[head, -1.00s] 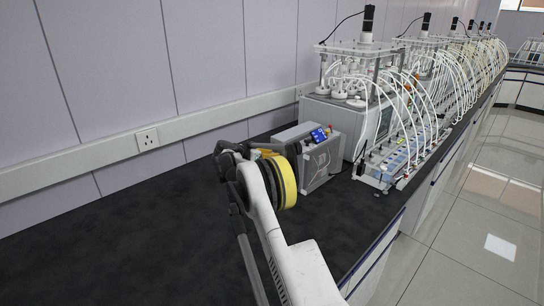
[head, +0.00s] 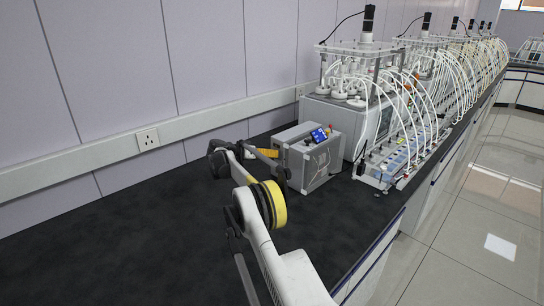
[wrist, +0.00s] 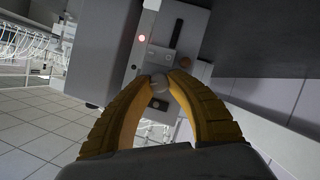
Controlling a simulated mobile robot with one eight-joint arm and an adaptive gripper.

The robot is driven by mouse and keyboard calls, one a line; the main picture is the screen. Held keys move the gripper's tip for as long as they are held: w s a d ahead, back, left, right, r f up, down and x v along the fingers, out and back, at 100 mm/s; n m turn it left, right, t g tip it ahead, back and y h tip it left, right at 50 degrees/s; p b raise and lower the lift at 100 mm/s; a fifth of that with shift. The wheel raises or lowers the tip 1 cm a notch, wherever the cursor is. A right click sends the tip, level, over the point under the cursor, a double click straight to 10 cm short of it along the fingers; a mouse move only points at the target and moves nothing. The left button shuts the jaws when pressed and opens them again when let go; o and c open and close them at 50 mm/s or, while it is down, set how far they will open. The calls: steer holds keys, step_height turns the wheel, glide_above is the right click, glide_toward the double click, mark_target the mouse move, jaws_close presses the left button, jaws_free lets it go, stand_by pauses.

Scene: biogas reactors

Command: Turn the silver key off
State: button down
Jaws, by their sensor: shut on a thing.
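The silver key (wrist: 159,83) is a small round metallic piece on the grey front panel (wrist: 170,38) in the wrist view. My gripper (wrist: 163,80) has its two ribbed yellow fingers closed on it, one tip on each side. The fingers partly cover the key, so its turn angle cannot be told. In the head view, my gripper (head: 266,153) shows as a bit of yellow at the left side of the grey metal box (head: 318,165), with the key hidden there.
Reactors with many white tubes (head: 400,90) stand behind to the right. The black bench (head: 110,240) is clear at left.

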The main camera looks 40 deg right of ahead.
steer(key=shift+f+n+g+b, duration=0.2)
steer(key=shift+n+g+b, duration=0.25)
steer(key=shift+b, duration=0.6)
steer(key=shift+n+b, duration=0.25)
steer(key=shift+b, duration=0.1)
steer(key=shift+r, duration=0.15)
steer(key=c, duration=1.3)
jaws_free()
steer(key=shift+o, duration=0.2)
steer(key=v, duration=1.2)
steer(key=shift+w, duration=0.1)
